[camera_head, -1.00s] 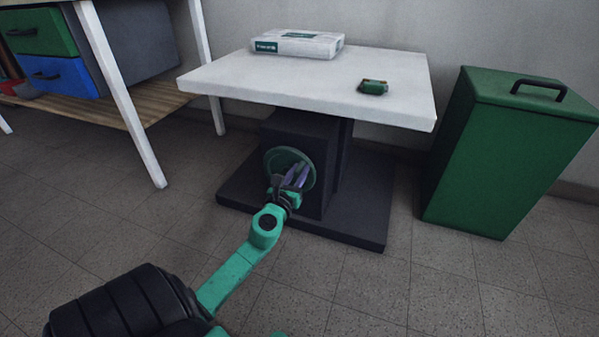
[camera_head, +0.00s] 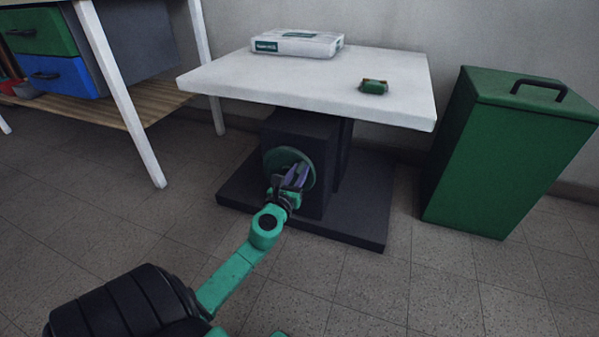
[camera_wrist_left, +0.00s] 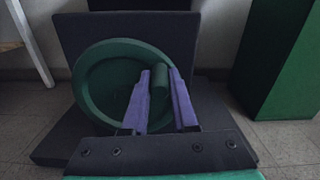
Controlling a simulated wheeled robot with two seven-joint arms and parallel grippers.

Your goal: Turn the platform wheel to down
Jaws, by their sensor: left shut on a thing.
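The platform wheel (camera_head: 291,158) is a dark green round handwheel on the front of the black column under the white platform (camera_head: 310,85). In the left wrist view the wheel (camera_wrist_left: 92,88) faces me, with a green handle knob (camera_wrist_left: 158,82) on its right side. My left gripper (camera_head: 299,177) is at the wheel. In the left wrist view its purple fingers (camera_wrist_left: 160,88) reach to the knob and are shut on it. The fingers hide part of the wheel's right side. My right gripper is not in view.
A green lidded bin (camera_head: 505,155) stands to the right. A white-legged bench with green and blue drawers (camera_head: 55,75) stands at the left. The black base (camera_head: 345,232) sticks out on the floor.

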